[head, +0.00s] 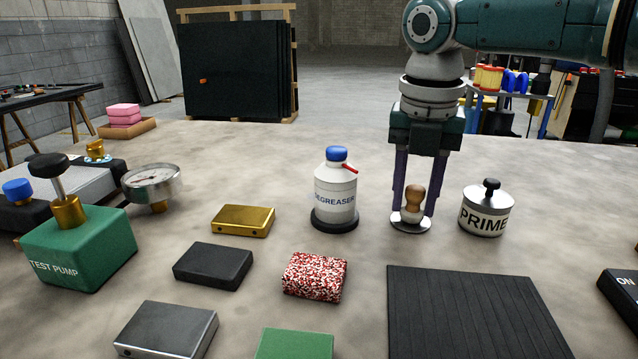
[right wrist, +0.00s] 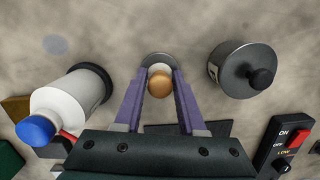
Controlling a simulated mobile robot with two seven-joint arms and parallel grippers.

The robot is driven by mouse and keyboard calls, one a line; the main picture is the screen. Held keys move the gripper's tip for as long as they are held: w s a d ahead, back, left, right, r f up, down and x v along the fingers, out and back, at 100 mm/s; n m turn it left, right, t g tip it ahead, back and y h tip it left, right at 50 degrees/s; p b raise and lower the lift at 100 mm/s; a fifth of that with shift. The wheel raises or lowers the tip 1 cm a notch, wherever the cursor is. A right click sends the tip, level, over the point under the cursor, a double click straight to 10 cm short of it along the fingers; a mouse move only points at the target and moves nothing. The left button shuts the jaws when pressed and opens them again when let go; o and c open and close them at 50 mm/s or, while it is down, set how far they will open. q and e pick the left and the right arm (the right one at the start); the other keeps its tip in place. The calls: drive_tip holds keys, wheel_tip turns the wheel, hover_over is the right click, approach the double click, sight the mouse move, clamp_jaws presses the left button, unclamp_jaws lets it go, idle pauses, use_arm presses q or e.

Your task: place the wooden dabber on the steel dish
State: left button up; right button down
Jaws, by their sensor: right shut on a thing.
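The wooden dabber (head: 414,197) has a brown wooden handle and a pale lower part. It stands upright at the steel dish (head: 398,226), a small round shiny plate on the table. My right gripper (head: 413,209) points straight down with its two purple fingers shut on the dabber. In the right wrist view the dabber's round top (right wrist: 160,83) sits between the fingertips, and the dish's rim (right wrist: 160,57) shows behind it. I cannot tell whether the dabber's underside touches the dish. My left gripper is not in view.
A degreaser bottle (head: 335,190) stands close left of the dish and a primer tin (head: 486,210) close right. In front lie a ribbed black mat (head: 470,310), a red-speckled block (head: 315,277) and other blocks. A green test pump (head: 80,246) stands at left. Bare table lies behind the dish.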

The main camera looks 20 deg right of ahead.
sight(414, 196)
drive_tip(key=shift+f, duration=0.15)
drive_tip(key=shift+c, duration=2.4)
unclamp_jaws()
wheel_tip(414, 196, up, 12)
drive_tip(key=s+a+p, duration=0.1)
drive_tip(key=p, duration=0.1)
drive_tip(key=shift+r, duration=0.2)
